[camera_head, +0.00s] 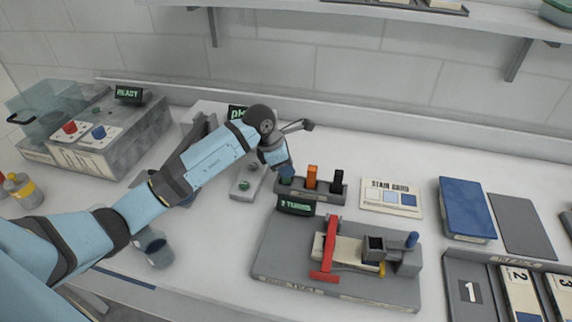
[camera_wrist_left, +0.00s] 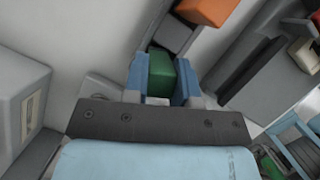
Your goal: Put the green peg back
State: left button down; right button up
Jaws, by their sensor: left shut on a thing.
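The green peg (camera_wrist_left: 160,76) is between the two blue fingers of my left gripper (camera_wrist_left: 163,82) in the left wrist view. In the head view, the left gripper (camera_head: 286,172) points down at the left end of a dark grey peg rack (camera_head: 325,194). A little of the green peg (camera_head: 286,181) shows below the fingers, at the rack's left place. I cannot tell how deep it sits there. An orange peg (camera_head: 311,177) and a black peg (camera_head: 337,181) stand upright in the rack to the right. My right gripper is not in view.
A small display (camera_head: 296,207) stands before the rack. A grey fixture with a red clamp (camera_head: 330,250) lies nearer. A stain card (camera_head: 391,198) and a blue pad (camera_head: 466,208) lie right. A grey cup (camera_head: 155,249) stands near my left forearm.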

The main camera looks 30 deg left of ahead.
pick_arm(q)
jog(key=shift+f, duration=0.2)
jog(key=c, duration=0.9)
grip_release()
jog(key=shift+r, duration=0.1)
jog(key=shift+r, duration=0.1)
jog(key=shift+a+r, duration=0.1)
jog(key=shift+r, duration=0.1)
jog(key=b+v, duration=0.1)
jog(key=v, duration=1)
jog(key=shift+s+r, duration=0.2)
jog(key=shift+r, duration=0.1)
